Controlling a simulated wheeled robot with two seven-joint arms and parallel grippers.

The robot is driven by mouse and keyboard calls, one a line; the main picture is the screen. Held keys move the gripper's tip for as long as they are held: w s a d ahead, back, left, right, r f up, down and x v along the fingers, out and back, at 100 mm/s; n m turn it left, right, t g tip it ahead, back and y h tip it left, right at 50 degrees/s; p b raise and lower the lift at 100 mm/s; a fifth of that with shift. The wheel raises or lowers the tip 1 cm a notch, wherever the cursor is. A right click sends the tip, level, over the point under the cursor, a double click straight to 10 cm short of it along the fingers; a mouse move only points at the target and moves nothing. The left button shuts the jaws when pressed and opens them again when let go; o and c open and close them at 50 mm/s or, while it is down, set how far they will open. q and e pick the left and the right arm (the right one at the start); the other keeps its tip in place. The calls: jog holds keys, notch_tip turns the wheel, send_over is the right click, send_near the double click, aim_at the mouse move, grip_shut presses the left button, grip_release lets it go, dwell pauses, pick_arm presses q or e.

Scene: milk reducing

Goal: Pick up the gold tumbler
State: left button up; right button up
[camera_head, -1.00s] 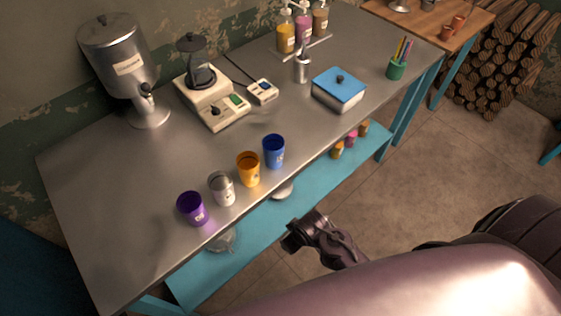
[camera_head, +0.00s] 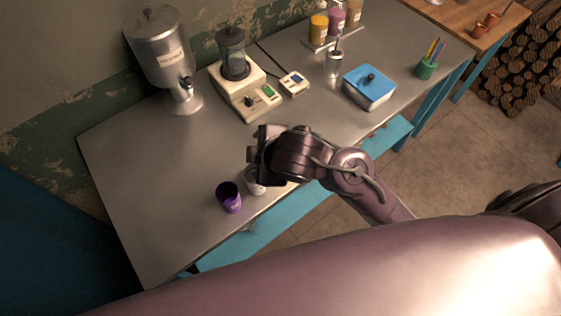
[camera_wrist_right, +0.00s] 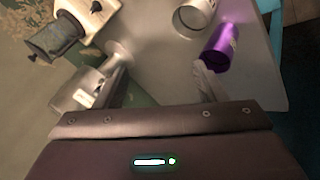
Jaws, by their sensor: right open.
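The gold tumbler is not visible now; my right arm covers the place where it stood in the row. The blue tumbler is hidden too. The silver tumbler (camera_head: 254,184) shows partly below my right gripper (camera_head: 254,156). The purple tumbler (camera_head: 229,198) stands on the table to its left. In the right wrist view my right gripper (camera_wrist_right: 161,78) has its fingers spread with nothing between them. There the purple tumbler (camera_wrist_right: 221,46) is beyond the right finger, and the silver tumbler (camera_wrist_right: 194,14) is at the top edge. My left gripper is not in view.
The metal table (camera_head: 140,165) is clear at its left end. A metal dispenser (camera_head: 165,62), a cream blender-like device (camera_head: 243,88) and a small white meter (camera_head: 294,83) stand behind. A blue-lidded box (camera_head: 369,85) and a green pen cup (camera_head: 426,68) are to the right.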

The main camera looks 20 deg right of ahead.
jog(key=a+f+n+y, duration=0.1)
jog(key=a+f+n, duration=0.25)
jog(key=n, duration=1.05)
jog(key=d+n, duration=0.1)
jog(key=n, duration=0.1)
jog(key=w+d+f+n+g+h, duration=0.1)
jog(key=d, duration=0.1)
jog(key=d+f+n, duration=0.1)
jog(key=n, duration=0.1)
jog(key=shift+w+d+f+n+g+h, duration=0.2)
jog(key=shift+w+f+n+g+h, duration=0.1)
jog(key=shift+g, duration=0.1)
jog(key=w+d+f+n+b, duration=0.1)
jog(key=d+f, duration=0.1)
jog(key=d+f+n+h+b, duration=0.1)
jog(key=d+f+b, duration=0.1)
jog(key=f, duration=0.1)
jog(key=w+d+f+n+b, duration=0.1)
jog(key=d+f, duration=0.1)
jog(key=shift+w+f+g+h, duration=0.3)
jog(key=shift+f+g, duration=0.05)
jog(key=shift+g, duration=0.05)
jog(key=shift+w+f+b, duration=0.25)
jog(key=shift+f+b, duration=0.05)
jog(key=shift+f, duration=0.05)
jog(key=c, duration=0.7)
